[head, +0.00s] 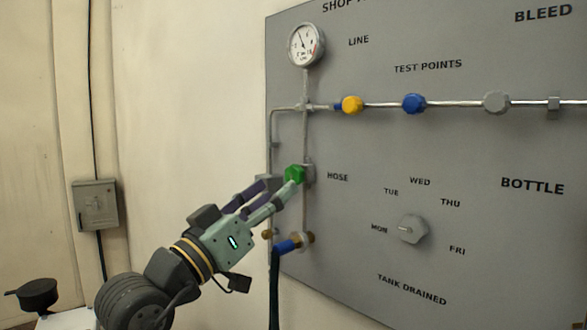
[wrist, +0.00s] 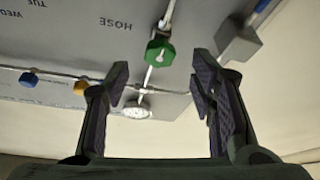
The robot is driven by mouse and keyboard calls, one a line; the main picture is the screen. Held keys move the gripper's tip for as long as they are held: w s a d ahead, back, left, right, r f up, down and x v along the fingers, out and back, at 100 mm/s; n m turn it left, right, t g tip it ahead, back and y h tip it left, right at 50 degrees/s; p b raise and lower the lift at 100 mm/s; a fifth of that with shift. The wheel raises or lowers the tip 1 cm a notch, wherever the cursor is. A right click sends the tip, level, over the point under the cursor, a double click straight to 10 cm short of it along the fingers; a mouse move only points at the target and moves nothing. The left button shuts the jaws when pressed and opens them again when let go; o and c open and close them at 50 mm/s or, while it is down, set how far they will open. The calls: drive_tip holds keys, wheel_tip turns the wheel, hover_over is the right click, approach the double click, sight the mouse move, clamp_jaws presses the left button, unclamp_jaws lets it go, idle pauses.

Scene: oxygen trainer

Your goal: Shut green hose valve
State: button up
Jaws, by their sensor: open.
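The green hose valve (head: 294,174) is a knob on the vertical pipe at the panel's left side, beside the HOSE label. It also shows in the wrist view (wrist: 160,52), ahead of my jaws and roughly between their lines. My gripper (head: 280,188) is close to the green knob, with one finger overlapping its lower edge in the head view. In the wrist view my gripper (wrist: 160,85) is open, its two fingers wide apart with nothing between them. I cannot tell whether a finger touches the knob.
A gauge (head: 306,45) sits above the valve. Yellow (head: 352,104), blue (head: 414,103) and grey (head: 496,102) knobs line the upper pipe. A blue-handled fitting (head: 287,245) is below. A grey dial (head: 412,229) is to the right. A grey box (head: 96,205) hangs on the left wall.

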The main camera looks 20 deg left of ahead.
sight(291, 177)
drive_tip(key=p+x, duration=0.2)
drive_tip(key=x, duration=0.4)
drive_tip(key=shift+w+d+r, duration=0.1)
drive_tip(key=shift+w+r, duration=0.05)
drive_tip(key=shift+w, duration=0.1)
drive_tip(key=c, duration=1.2)
drive_tip(key=m+b, duration=0.1)
drive_tip(key=b, duration=0.2)
drive_tip(key=shift+f+m+h, duration=0.3)
drive_tip(key=shift+f+h, duration=0.1)
drive_tip(key=shift+m+g+h+b, duration=0.3)
drive_tip(key=shift+m+h+b, duration=0.1)
drive_tip(key=shift+m+b, duration=0.25)
drive_tip(key=shift+r+m+g+h+b, duration=0.2)
drive_tip(key=shift+m+h+b, duration=0.3)
drive_tip(key=shift+m, duration=0.55)
drive_tip(key=shift+r+m+g+h+b, duration=0.15)
drive_tip(key=shift+m+g+h+b, duration=0.25)
drive_tip(key=shift+m, duration=0.6)
